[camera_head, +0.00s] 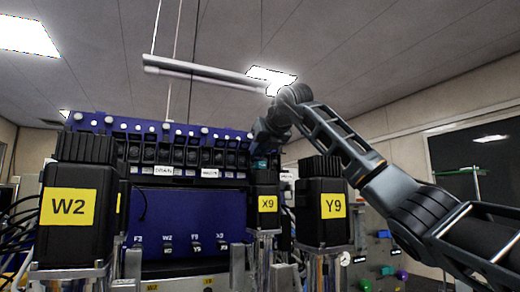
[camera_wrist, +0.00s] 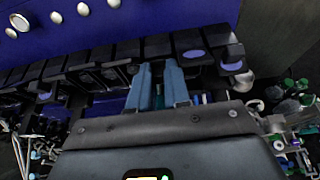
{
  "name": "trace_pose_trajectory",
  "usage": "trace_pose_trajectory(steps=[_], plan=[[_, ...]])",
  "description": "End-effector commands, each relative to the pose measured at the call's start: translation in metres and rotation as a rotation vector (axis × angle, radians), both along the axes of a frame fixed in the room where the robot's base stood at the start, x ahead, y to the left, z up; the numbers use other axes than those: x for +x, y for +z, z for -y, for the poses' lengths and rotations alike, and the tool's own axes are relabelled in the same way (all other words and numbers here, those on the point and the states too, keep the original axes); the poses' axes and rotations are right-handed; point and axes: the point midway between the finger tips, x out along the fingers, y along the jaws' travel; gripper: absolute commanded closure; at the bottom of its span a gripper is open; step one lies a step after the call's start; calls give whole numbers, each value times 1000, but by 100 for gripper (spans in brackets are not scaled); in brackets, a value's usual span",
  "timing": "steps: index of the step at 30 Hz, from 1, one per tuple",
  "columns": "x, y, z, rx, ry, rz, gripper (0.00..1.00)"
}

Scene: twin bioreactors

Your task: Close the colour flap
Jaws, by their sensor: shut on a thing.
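A row of black flaps (camera_head: 190,157) runs along the top of the blue machine, above white labels (camera_head: 164,170) too small to read surely. I cannot tell which one is the colour flap. In the wrist view the row of black flaps (camera_wrist: 100,58) crosses the picture below a blue panel. My gripper (camera_head: 262,160) is at the right end of the row, its tip partly hidden. In the wrist view the two blue fingers of my gripper (camera_wrist: 158,75) reach the row, shut on a dark part that seems to be a black flap and is mostly hidden between them.
Black blocks marked W2 (camera_head: 68,208), X9 (camera_head: 267,204) and Y9 (camera_head: 333,206) stand in front of the machine. A blue front panel (camera_head: 188,215) with several small knobs lies below the row. A grey bar (camera_head: 205,73) hangs above. Tubes and fittings (camera_wrist: 290,110) crowd the right.

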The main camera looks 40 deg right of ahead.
Motion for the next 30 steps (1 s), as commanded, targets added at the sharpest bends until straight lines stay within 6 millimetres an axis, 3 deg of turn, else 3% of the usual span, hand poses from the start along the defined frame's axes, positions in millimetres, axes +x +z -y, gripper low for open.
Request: trace_pose_trajectory(steps=[11,30], plan=[[0,-3,0,-4,-1,13,100],[0,-16,0,-82,-1,283,100]])
